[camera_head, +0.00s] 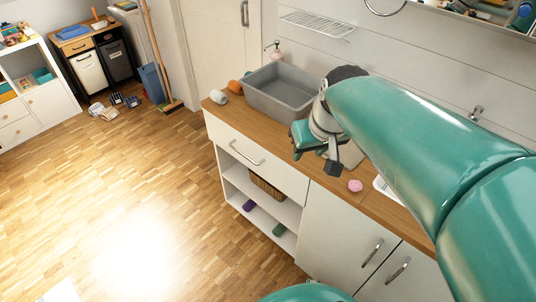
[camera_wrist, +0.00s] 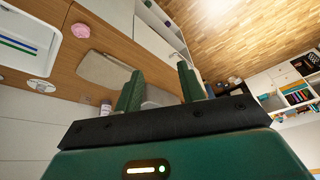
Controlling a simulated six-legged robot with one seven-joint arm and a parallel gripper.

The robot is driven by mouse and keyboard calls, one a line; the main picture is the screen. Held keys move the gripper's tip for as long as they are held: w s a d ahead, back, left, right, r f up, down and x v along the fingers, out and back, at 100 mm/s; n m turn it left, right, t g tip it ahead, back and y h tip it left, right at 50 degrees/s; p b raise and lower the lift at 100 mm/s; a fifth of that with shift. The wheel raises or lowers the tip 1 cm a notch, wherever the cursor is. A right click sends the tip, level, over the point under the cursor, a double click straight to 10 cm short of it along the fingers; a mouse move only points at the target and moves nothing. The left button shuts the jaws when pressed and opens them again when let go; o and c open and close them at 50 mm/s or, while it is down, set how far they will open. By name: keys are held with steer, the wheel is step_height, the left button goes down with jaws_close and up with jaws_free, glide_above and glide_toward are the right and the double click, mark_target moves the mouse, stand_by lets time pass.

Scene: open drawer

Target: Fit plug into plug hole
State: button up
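My gripper (camera_wrist: 160,78) is open in the wrist view, its two green fingers apart with no held object visible between them. In the head view my gripper (camera_head: 316,148) is above the front of the wooden counter. Only a sliver of the sink (camera_head: 384,188) shows beside my arm in the head view. I cannot make out the plug hole. A small round pale object (camera_wrist: 41,91) lies by the sink; I cannot tell whether it is the plug.
A pink object (camera_head: 355,186) lies on the counter (camera_head: 383,212). A grey tub (camera_head: 283,90) stands behind my gripper. A grey board (camera_wrist: 104,68) and a small bottle (camera_wrist: 106,106) are on the counter. The drawer (camera_head: 255,158) below looks shut.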

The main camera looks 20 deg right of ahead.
steer(key=s+a+r+n+t, duration=0.1)
steer(key=s+a, duration=0.5)
steer(key=a, duration=0.3)
steer(key=shift+s+a+r, duration=0.15)
steer(key=shift+a, duration=0.05)
